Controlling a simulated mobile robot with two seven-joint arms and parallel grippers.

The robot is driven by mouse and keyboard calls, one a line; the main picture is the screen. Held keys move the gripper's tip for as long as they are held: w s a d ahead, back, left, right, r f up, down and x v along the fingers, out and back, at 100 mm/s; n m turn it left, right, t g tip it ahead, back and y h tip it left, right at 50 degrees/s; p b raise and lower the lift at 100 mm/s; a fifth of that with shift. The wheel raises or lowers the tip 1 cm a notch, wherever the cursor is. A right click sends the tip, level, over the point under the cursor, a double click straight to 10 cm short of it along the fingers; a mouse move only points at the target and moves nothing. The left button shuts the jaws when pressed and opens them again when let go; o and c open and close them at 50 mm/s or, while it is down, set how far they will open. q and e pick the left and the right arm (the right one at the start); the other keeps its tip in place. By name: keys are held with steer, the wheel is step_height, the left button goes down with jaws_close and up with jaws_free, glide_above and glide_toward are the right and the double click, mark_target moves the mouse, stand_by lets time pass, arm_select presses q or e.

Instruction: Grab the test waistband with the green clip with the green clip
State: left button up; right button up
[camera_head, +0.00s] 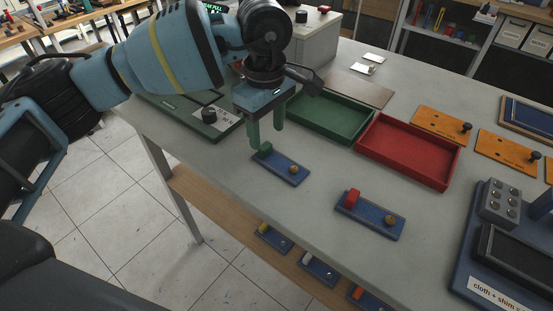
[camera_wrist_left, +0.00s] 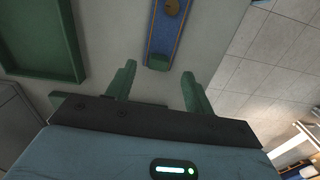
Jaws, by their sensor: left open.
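The test waistband with the green clip appears as a small dark blue strip (camera_head: 281,167) on the grey table near its front edge, with a round wooden knob (camera_head: 294,169) on it. The green clip (camera_head: 265,149) is the block at its left end. My left gripper (camera_head: 266,137) points down over that end, its green fingers apart and nothing held. In the left wrist view, the blue strip (camera_wrist_left: 163,37) lies beyond the open fingers, with its green clip (camera_wrist_left: 158,62) facing the gap between them. Whether a finger touches the clip cannot be told. My right gripper is out of view.
A similar blue strip with a red clip (camera_head: 371,216) lies to the right. A green tray (camera_head: 345,136) and a red tray (camera_head: 409,176) stand behind. A green board (camera_head: 219,131) lies to the left. More strips lie on the shelf below (camera_head: 222,217).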

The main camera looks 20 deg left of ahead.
mark_target(267, 147)
arm_select(q)
steer(key=shift+a+f, duration=0.1)
steer(key=shift+f, duration=2.45)
steer(key=c, duration=1)
steer(key=shift+c, duration=0.4)
steer(key=shift+w+r, duration=0.1)
steer(key=shift+r, duration=0.4)
steer(key=r, duration=0.1)
steer(key=s+r, duration=0.1)
steer(key=shift+r, duration=0.3)
steer(key=s+d+r+b, duration=0.1)
steer(key=s+d, duration=0.2)
steer(key=s, duration=1.1)
steer(key=shift+s+d+r, duration=0.2)
steer(key=shift+s+d, duration=0.15)
steer(key=shift+d, duration=0.05)
